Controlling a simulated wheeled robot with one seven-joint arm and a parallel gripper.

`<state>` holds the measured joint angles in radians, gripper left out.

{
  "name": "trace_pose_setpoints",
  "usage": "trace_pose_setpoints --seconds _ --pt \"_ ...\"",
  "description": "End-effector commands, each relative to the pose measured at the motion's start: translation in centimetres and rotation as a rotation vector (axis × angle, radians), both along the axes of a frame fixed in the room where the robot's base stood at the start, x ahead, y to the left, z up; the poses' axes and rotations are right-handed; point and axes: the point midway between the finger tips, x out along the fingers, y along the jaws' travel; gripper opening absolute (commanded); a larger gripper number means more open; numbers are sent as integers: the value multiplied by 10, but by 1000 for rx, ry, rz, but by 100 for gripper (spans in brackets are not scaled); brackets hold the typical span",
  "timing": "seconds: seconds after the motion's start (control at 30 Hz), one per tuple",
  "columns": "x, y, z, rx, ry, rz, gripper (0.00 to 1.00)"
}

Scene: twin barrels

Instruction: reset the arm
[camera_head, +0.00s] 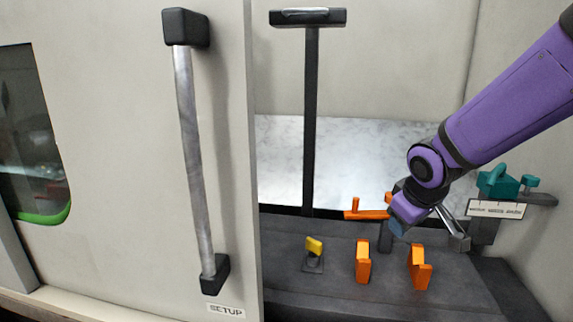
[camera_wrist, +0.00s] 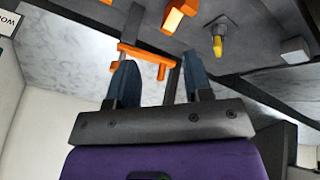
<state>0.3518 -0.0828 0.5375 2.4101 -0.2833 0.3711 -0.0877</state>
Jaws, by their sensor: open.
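My purple arm (camera_head: 505,100) reaches in from the upper right in the head view. My gripper (camera_head: 399,228) hangs low over the dark deck, near an orange handle (camera_head: 366,214). In the wrist view my gripper (camera_wrist: 159,60) shows two blue-grey fingers spread apart with nothing held between them. The orange handle (camera_wrist: 135,51) shows just past the fingertips there. I cannot tell whether a finger touches it. In the head view the fingers are partly hidden by the wrist.
Two orange levers (camera_head: 363,262) (camera_head: 419,267) and a yellow knob (camera_head: 314,247) stand on the dark deck (camera_head: 335,285). A teal clamp (camera_head: 498,182) sits at right. A dark post (camera_head: 311,120) rises behind. A pale door with a metal handle (camera_head: 191,150) fills the left.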

Motion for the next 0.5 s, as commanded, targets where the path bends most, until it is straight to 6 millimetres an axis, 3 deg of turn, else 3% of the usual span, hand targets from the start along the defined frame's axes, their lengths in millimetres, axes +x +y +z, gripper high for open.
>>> trace_pose_setpoints --seconds 0.2,0.5 --pt "-49 -22 46 -12 -20 -155 46" --pt "-127 -45 93 91 -37 -342 46"
